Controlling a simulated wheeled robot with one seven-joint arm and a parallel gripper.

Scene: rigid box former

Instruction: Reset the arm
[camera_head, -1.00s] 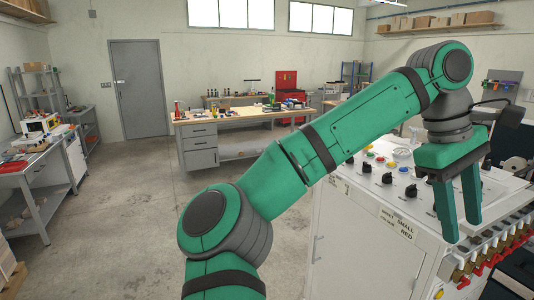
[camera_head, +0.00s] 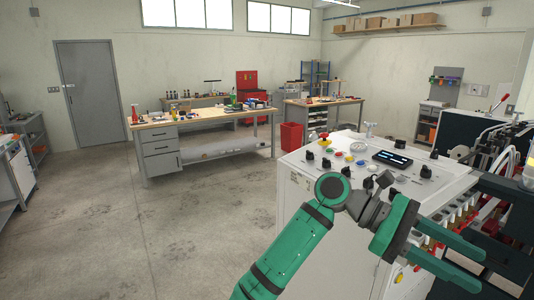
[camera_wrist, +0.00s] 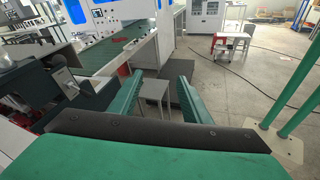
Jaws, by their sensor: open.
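My green arm reaches up from the bottom of the head view. My gripper (camera_head: 462,262) is at the lower right, in front of the white machine cabinet (camera_head: 330,250) and level with its row of valves. Its two green fingers point right and stand apart, with nothing between them. In the wrist view my gripper (camera_wrist: 160,92) also shows open and empty, its fingers pointing away over the floor.
The cabinet top carries knobs, coloured buttons and a small display (camera_head: 392,158). Dark machinery (camera_head: 470,140) stands close at the right. A workbench (camera_head: 205,128) stands farther back. The concrete floor (camera_head: 130,230) at left is clear.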

